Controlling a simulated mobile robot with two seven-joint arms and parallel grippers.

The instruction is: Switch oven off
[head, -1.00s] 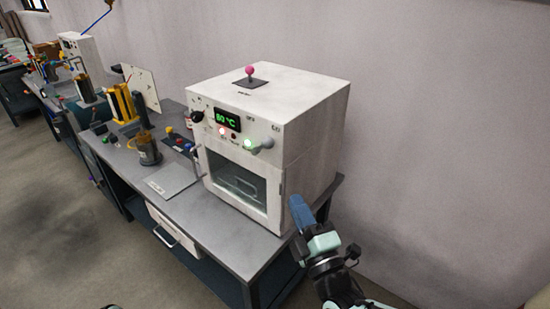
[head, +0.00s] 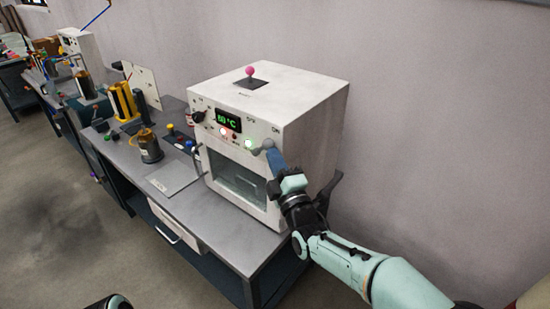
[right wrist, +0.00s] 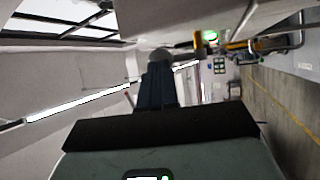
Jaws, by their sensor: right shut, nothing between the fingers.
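The oven (head: 310,130) is a white box on the bench. Its front has a lit green display (head: 228,121), a glowing red light (head: 224,132), a green light (head: 248,144) and a grey switch lever (head: 267,144) at the right, below small OFF and ON marks. My right gripper (head: 274,160), with blue fingers, is shut and empty. Its tips are just below the lever; whether they touch cannot be told. In the right wrist view the fingers (right wrist: 157,85) end close to the lever's rounded grey end (right wrist: 160,55).
A pink-knobbed stick (head: 250,71) stands on the oven's top. Left of the oven the bench (head: 215,230) holds a brass-coloured cup (head: 149,147), a flat grey plate (head: 173,177) and several knobs. A wall stands behind, and floor is free at the front left.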

